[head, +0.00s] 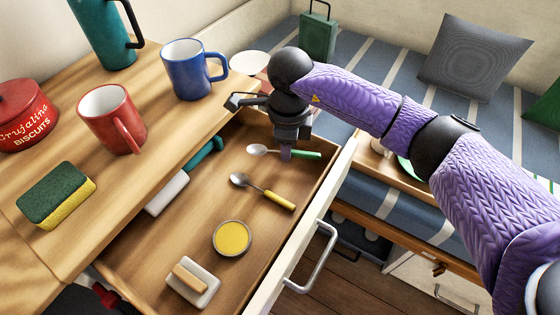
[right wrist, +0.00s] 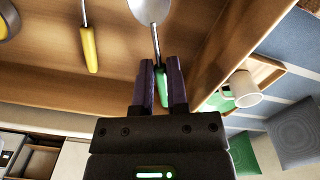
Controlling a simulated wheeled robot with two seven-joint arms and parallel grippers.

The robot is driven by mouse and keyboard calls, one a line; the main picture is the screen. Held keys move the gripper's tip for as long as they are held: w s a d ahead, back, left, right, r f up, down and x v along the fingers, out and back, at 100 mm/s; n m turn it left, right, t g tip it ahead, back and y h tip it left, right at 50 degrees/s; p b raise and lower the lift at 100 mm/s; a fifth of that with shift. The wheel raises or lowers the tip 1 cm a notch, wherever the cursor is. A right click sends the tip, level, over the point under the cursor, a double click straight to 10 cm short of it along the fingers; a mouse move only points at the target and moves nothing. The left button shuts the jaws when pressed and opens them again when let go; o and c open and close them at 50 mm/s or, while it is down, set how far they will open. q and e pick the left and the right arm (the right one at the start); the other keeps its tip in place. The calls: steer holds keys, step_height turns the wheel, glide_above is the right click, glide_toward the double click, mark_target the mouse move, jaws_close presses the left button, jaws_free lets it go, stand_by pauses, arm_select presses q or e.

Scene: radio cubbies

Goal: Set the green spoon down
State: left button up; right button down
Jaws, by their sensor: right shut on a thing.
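The green spoon (head: 306,155), with a silver bowl and a green handle, is in the open drawer (head: 184,257), near its far right end. My right gripper (head: 287,155) is shut on the green handle. In the right wrist view the green spoon (right wrist: 162,82) shows between the two fingers of my right gripper (right wrist: 162,85). The spoon is at or close to the drawer floor; I cannot tell if it touches. My left gripper is not in view.
In the drawer are a yellow-handled spoon (head: 265,192), a yellow tin (head: 231,238), a white brush (head: 193,285) and a teal-handled tool (head: 205,155). A blue mug (head: 188,72), red mug (head: 108,118) and sponge (head: 56,195) stand on the counter. The drawer front (head: 305,230) rises on the right.

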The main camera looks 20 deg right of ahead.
mark_target(286, 166)
step_height(286, 166, down, 4)
steer(key=shift+b, duration=0.8)
steer(key=shift+r, duration=0.3)
steer(key=shift+f, duration=0.25)
steer(key=c, duration=0.6)
jaws_free()
steer(key=shift+r, duration=0.1)
steer(key=shift+c, duration=0.2)
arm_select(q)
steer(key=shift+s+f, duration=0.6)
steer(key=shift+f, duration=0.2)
arm_select(e)
step_height(286, 166, up, 12)
steer(key=p, duration=0.6)
steer(key=shift+r+p, duration=0.15)
steer(key=shift+p, duration=0.2)
steer(key=shift+r, duration=0.1)
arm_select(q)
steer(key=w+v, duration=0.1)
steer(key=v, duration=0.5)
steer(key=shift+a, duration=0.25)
